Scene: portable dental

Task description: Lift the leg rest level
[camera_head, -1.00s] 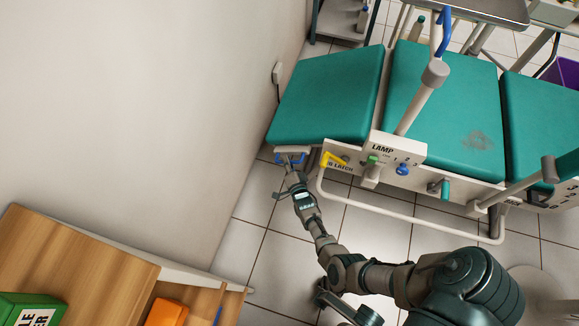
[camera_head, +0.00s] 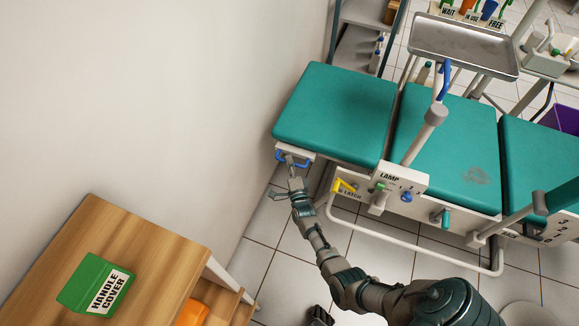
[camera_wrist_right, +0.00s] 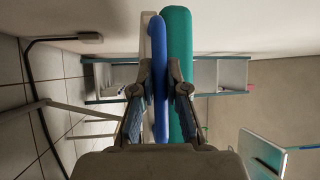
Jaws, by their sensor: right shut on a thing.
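The leg rest (camera_head: 335,112) is the green padded section at the left end of the chair, beside the green middle section (camera_head: 455,150). Its top looks nearly in line with that section; I cannot tell whether it is exactly level. A blue handle (camera_head: 292,161) is at its near left corner. My right gripper (camera_head: 291,172) is shut on this handle. In the right wrist view the blue handle (camera_wrist_right: 158,75) runs between the fingers (camera_wrist_right: 160,90), beside the green pad (camera_wrist_right: 180,70). A dark piece at the bottom edge may be my left gripper (camera_head: 320,316); its fingers are unclear.
A yellow latch (camera_head: 344,186) and a lamp panel (camera_head: 397,185) are on the chair's near side, above a white rail (camera_head: 400,238). The wall is close on the left.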

